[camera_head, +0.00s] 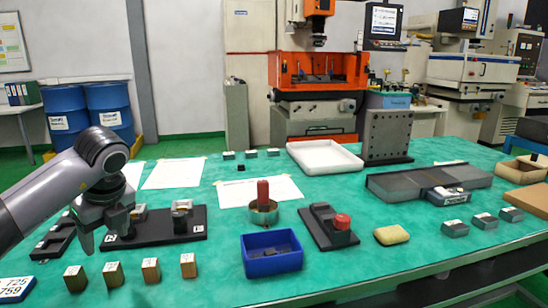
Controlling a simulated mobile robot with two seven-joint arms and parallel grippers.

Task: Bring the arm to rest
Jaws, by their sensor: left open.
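My left arm comes in from the left edge over the green table (345,222). Its gripper (105,234) points down over the left part of the table, with its fingers apart and nothing seen between them. It hangs in front of the left end of a black fixture plate (160,228) and partly hides it. I cannot tell whether the fingertips touch the plate. My right gripper is not in view.
Several small wooden blocks (151,270) stand in front of the gripper. A blue bin (271,254), a red-handled tool in a round cup (263,205) and a black stand with a red knob (330,228) are further right. Bare green table lies around the yellow sponge (391,235).

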